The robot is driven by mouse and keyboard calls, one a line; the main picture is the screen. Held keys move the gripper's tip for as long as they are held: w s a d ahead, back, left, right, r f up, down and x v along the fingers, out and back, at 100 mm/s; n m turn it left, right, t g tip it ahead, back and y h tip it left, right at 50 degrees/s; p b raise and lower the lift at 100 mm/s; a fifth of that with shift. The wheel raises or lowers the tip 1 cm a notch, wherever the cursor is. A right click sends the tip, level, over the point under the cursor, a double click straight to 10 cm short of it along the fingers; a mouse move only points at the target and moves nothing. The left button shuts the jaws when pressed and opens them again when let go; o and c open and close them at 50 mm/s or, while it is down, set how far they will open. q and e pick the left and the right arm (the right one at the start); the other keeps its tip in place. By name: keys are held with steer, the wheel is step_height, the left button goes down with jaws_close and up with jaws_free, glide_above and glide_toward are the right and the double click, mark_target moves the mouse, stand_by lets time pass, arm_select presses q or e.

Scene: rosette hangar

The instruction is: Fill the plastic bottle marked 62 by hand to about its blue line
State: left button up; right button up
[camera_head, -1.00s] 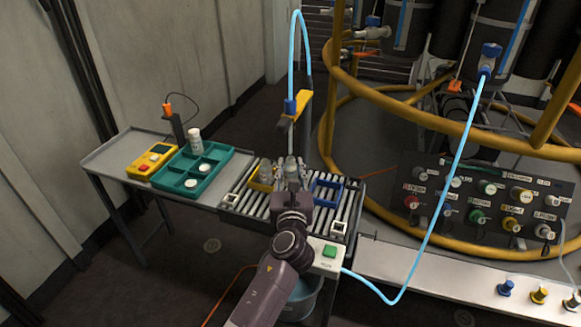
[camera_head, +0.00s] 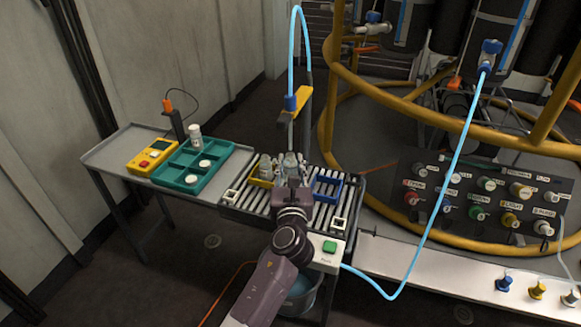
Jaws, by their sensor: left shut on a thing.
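A clear plastic bottle (camera_head: 290,161) stands on the roller conveyor at my left gripper (camera_head: 291,174), below the filling spout (camera_head: 291,103). My left gripper is shut on this bottle, and its wrist hides the lower part. No number or blue line can be read at this size, and the fill level cannot be told. A second clear bottle (camera_head: 265,164) stands just left, at a yellow holder (camera_head: 259,182). The spout is blue, on a yellow bracket, fed by a light blue hose (camera_head: 297,30). A green button (camera_head: 329,247) sits on a white box at the front. My right gripper is not in view.
A blue holder (camera_head: 338,188) lies right of the gripper on the conveyor (camera_head: 250,202). Left stands a table with a teal tray (camera_head: 222,165), a white-capped container (camera_head: 195,131) and a yellow device (camera_head: 150,157). A control panel (camera_head: 480,195) stands right.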

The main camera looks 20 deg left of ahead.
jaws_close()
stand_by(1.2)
